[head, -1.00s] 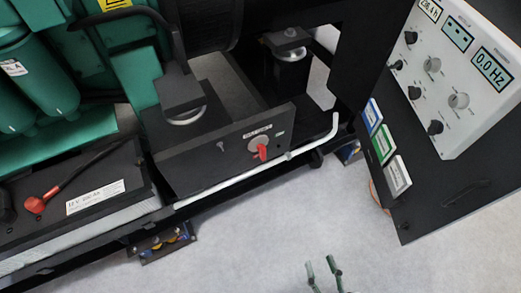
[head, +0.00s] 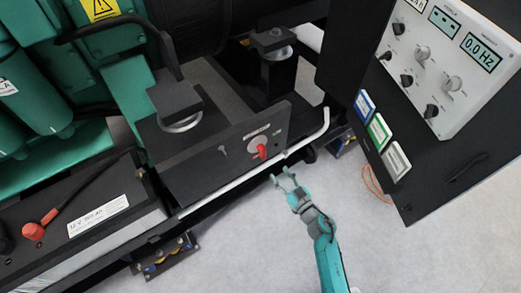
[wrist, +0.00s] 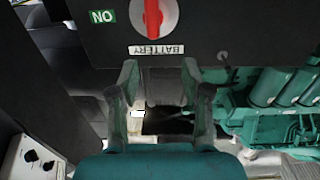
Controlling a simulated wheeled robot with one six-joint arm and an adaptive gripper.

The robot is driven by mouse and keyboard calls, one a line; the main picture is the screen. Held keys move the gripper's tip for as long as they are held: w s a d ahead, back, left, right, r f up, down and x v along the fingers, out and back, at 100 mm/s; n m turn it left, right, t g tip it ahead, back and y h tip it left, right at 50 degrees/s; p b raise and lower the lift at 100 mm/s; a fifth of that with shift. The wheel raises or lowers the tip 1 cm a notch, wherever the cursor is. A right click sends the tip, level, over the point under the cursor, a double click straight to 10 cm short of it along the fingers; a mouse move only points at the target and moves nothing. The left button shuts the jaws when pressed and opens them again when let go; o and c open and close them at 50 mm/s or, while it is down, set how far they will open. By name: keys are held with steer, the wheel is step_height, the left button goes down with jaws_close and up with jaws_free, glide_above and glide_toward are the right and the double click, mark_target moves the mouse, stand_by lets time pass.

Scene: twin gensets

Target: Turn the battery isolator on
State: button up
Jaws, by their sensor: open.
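The battery isolator has a red handle (head: 262,151) on a pale round plate, mounted on a dark grey panel (head: 210,165) at the side of the genset. In the wrist view, the red handle (wrist: 152,18) stands upright in the picture on its silver disc, partly cut off by the top edge. A green ON label (wrist: 102,17) and a white BATTERY label (wrist: 156,49) appear upside down beside it. My gripper (head: 284,175) is open and empty, just below and right of the handle, apart from it. Its fingers (wrist: 160,75) also show in the wrist view, below the isolator.
A white rail (head: 245,177) runs along the genset's lower edge, between my gripper and the panel. A battery (head: 85,225) with a red terminal lies at the left. The open control panel door (head: 425,120) hangs at the right. The floor in front is clear.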

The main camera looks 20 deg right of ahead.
mark_target(265, 151)
steer(key=shift+y, duration=0.3)
steer(key=x, duration=0.4)
steer(key=d+x, duration=0.1)
steer(key=x, duration=0.8)
steer(key=shift+w+d+f, duration=0.1)
steer(key=shift+w+f, duration=0.15)
steer(key=shift+w, duration=0.25)
steer(key=c, duration=0.9)
